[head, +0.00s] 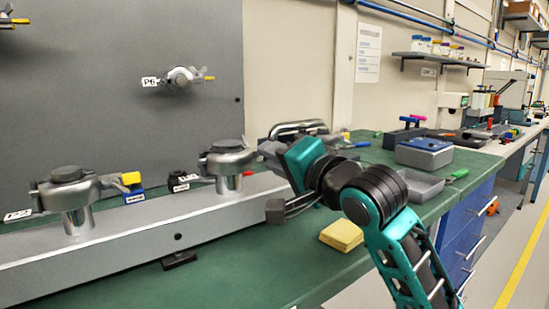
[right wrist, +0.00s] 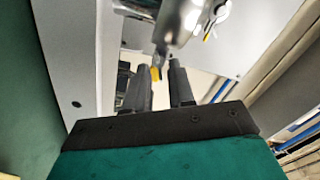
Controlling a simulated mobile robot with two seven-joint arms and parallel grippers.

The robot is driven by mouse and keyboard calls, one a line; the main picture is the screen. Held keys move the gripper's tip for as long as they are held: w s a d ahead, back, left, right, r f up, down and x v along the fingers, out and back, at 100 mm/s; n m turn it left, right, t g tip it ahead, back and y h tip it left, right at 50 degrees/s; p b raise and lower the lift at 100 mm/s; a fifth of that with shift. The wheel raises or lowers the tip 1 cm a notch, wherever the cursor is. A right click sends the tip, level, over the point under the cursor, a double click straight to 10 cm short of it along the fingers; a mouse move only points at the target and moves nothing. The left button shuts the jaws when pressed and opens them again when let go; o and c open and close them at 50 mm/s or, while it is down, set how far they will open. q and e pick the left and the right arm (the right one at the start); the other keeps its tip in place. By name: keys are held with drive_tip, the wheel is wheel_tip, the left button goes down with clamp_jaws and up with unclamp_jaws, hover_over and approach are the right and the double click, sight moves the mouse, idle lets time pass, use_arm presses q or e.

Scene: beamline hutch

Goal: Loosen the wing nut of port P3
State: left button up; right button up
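My right gripper (head: 264,150) is at the right side of this port. In the right wrist view its two dark fingers (right wrist: 159,78) are apart. My left gripper is not in view.
Port P6 (head: 183,78) is on the grey panel. A further silver fitting (head: 298,128) is behind my gripper. A yellow pad (head: 342,235) and grey tray (head: 415,186) lie right.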

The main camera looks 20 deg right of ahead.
clamp_jaws()
use_arm(q)
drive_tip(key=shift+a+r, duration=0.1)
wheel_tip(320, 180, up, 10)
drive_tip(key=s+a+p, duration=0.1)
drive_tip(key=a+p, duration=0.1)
drive_tip(key=p, duration=1.2)
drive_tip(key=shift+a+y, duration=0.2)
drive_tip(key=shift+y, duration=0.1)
use_arm(e)
drive_tip(key=n, duration=1.1)
drive_tip(key=shift+a+r, duration=0.1)
drive_tip(key=shift+r, duration=0.05)
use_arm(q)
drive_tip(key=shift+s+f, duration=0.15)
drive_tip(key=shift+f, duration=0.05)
use_arm(e)
drive_tip(key=shift+n, duration=0.3)
